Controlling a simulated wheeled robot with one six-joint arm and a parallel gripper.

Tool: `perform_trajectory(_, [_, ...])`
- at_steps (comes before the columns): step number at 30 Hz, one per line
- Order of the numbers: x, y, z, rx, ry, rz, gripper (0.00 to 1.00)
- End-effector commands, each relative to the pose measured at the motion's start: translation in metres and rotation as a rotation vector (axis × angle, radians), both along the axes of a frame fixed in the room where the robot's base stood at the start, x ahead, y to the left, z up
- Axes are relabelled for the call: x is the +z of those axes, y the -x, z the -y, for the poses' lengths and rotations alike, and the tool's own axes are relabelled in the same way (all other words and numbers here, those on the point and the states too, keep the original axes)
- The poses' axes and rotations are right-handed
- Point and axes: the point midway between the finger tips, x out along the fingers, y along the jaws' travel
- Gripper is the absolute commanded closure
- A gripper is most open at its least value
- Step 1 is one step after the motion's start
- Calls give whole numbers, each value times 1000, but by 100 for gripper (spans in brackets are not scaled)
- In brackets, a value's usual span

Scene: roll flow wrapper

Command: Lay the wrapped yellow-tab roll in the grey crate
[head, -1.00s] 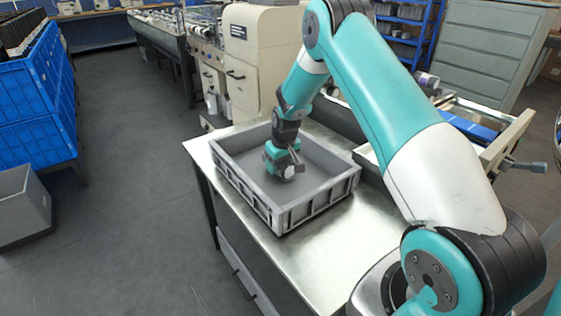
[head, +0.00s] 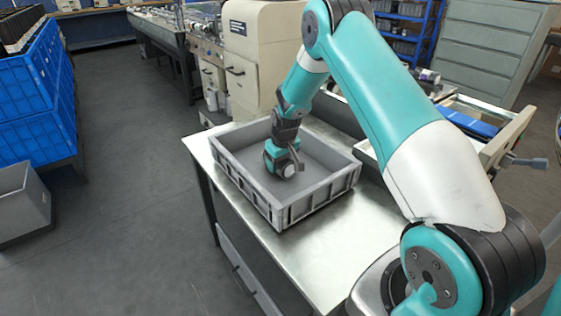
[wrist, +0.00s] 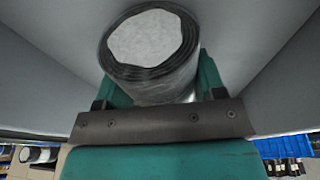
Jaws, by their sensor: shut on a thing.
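The grey crate (head: 322,199) stands on the metal-topped table. My gripper (head: 283,166) points down inside it and is shut on a dark roll, whose pale round end (head: 289,171) shows in the head view. In the wrist view the roll (wrist: 165,84) sits between the teal fingers of my gripper (wrist: 158,82), with a white core, dark windings and shiny clear film around it. Grey crate walls (wrist: 265,75) rise around it. No yellow tab shows from here. I cannot tell whether the roll touches the crate floor.
The metal table (head: 345,235) is bare in front of the crate. A cream machine (head: 262,50) stands behind it, and a drawer-like tray with blue contents (head: 470,125) lies to the right. Blue crates (head: 35,110) and another grey bin (head: 22,205) are at the left.

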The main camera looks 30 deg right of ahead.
Motion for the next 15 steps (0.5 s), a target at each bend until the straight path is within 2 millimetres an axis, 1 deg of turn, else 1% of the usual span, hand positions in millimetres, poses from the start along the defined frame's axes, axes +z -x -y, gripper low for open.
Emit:
perform_trajectory(4, [-3, 0, 0, 0, 0, 1, 71])
perform_trajectory(5, [-2, -1, 0, 0, 0, 2, 30])
perform_trajectory(6, [-2, -1, 0, 0, 0, 2, 20])
perform_trajectory(8, [-2, 0, 0, 0, 0, 1, 7])
perform_trajectory(15, [-3, 0, 0, 0, 0, -1, 7])
